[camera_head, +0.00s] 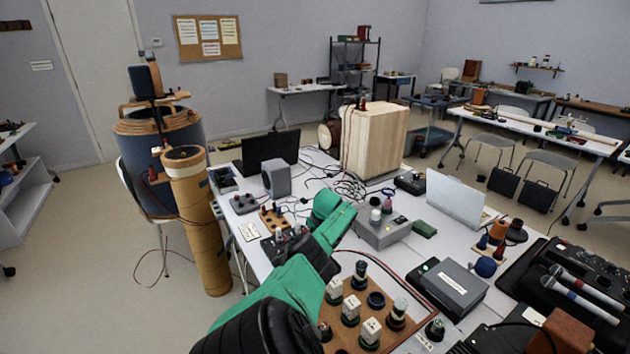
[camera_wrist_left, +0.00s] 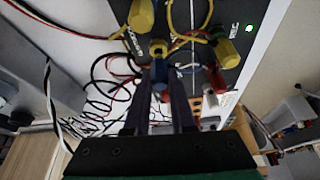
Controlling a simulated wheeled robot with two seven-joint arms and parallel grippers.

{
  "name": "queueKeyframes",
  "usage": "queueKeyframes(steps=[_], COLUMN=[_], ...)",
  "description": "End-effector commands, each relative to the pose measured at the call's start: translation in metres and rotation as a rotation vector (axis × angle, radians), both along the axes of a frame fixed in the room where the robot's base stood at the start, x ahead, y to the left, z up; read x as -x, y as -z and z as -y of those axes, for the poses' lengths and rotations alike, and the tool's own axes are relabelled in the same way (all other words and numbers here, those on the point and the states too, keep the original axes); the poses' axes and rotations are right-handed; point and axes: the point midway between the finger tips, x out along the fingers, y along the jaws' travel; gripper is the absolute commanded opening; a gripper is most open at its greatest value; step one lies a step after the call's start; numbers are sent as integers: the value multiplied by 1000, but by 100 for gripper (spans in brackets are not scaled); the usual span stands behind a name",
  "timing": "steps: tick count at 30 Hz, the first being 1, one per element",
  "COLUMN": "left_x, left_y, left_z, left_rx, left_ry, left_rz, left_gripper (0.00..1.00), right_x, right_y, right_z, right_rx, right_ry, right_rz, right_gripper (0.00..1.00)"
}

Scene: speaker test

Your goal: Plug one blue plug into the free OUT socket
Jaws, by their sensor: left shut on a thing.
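In the left wrist view my left gripper (camera_wrist_left: 163,92) is shut on a blue plug (camera_wrist_left: 160,72), which points toward a dark panel (camera_wrist_left: 185,15). I cannot tell whether the plug's tip touches the panel. Yellow plugs show on the panel, one at the left (camera_wrist_left: 141,15) and one at the right (camera_wrist_left: 227,52). A small yellow part (camera_wrist_left: 158,47) shows just beyond the blue plug. A red plug (camera_wrist_left: 215,80) is right of the fingers. The free OUT socket cannot be made out. In the head view my green-sleeved left arm hides its gripper. My right gripper is not visible.
Loose cables (camera_wrist_left: 105,75) hang left of the fingers. In the head view a grey box (camera_head: 383,234), a wooden cabinet (camera_head: 375,140), a labelled dark box (camera_head: 452,287) and a board with several capped pieces (camera_head: 340,330) crowd the table.

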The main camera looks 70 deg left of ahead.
Motion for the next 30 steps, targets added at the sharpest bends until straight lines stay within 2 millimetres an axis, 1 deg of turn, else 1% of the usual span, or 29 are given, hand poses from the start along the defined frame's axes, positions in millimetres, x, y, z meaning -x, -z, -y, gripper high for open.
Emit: queueKeyframes(steps=[13,30], left_x=[0,0], left_y=[0,10], left_z=[0,0], left_rx=[-1,-1], left_ry=[0,0], left_rz=[0,0], left_gripper=[0,0], right_x=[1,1], right_y=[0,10], right_z=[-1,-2], right_rx=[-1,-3], right_ry=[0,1], right_rz=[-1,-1], right_gripper=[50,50])
